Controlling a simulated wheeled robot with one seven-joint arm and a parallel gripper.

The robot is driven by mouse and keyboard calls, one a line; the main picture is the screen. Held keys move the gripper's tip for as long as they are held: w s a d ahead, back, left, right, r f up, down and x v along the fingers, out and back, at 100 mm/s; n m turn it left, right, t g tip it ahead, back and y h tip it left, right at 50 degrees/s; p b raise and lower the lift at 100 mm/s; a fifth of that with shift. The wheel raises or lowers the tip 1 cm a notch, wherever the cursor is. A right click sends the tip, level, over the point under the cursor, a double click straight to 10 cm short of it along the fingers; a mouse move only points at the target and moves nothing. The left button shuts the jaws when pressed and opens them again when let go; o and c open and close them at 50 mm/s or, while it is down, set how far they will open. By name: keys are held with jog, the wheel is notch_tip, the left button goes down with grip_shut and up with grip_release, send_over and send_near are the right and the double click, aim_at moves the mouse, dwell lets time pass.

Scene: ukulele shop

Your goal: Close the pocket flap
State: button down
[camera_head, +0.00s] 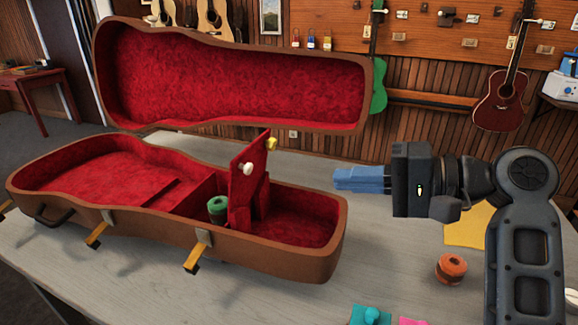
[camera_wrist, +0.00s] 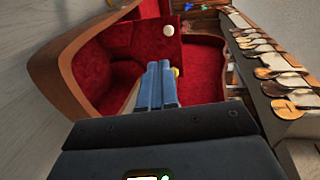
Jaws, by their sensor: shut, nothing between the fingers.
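The pocket flap (camera_head: 250,166) is a red panel standing raised inside the open brown ukulele case (camera_head: 190,236). It has a pale knob (camera_head: 248,168) on its face and a yellow knob (camera_head: 271,143) at its upper right edge. A green spool (camera_head: 217,207) sits in the pocket beside the flap. My gripper (camera_head: 338,180) is shut and empty, to the right of the flap and apart from it, above the case's right end. In the wrist view my blue fingers (camera_wrist: 157,70) are together, with the flap (camera_wrist: 150,40) beyond them.
The case lid (camera_head: 230,85) stands open behind. An orange spool (camera_head: 450,268), a yellow cloth (camera_head: 470,225) and a teal item (camera_head: 370,315) lie on the grey table (camera_head: 395,260). Guitars hang on the back wall. The air between gripper and flap looks clear.

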aim_at(251, 170)
jog(key=r+p+x, duration=0.1)
jog(key=x, duration=1.2)
jog(key=shift+w+a+p, duration=0.15)
jog(key=shift+a+p, duration=0.15)
jog(key=shift+a, duration=0.2)
jog(key=shift+r, duration=0.2)
